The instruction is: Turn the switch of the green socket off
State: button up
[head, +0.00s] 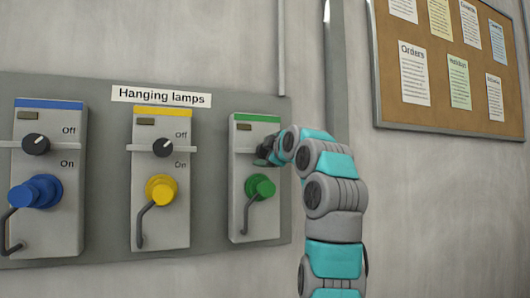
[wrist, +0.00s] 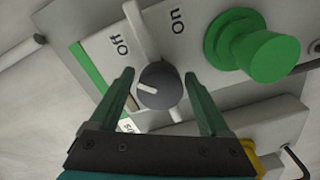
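The green socket (head: 240,208) is the rightmost of the sockets on the wall panel, with a green stripe on top and a green plug (head: 259,187) in its lower part. Its dark round switch (wrist: 160,88) shows in the wrist view; its white mark points left, toward the green-striped end. "Off" is printed up and left of the switch, "On" up and right. My gripper (wrist: 159,74) is open, with one finger on either side of the switch and small gaps seemingly between. In the head view my gripper (head: 267,152) hides the switch and its labels.
A yellow socket (head: 147,225) and a blue socket (head: 68,225) stand to the left, each with a switch and plug. A "Hanging lamps" sign (head: 161,97) is above. The green plug (wrist: 255,50) sits close right of my fingers. A cork board (head: 400,105) hangs at right.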

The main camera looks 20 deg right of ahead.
jog(key=shift+o, duration=0.4)
jog(key=shift+s, duration=0.15)
jog(key=s+b, duration=0.1)
jog(key=s, duration=0.6)
jog(key=shift+s+d, duration=0.15)
jog(key=shift+s, duration=0.1)
jog(key=shift+s, duration=0.15)
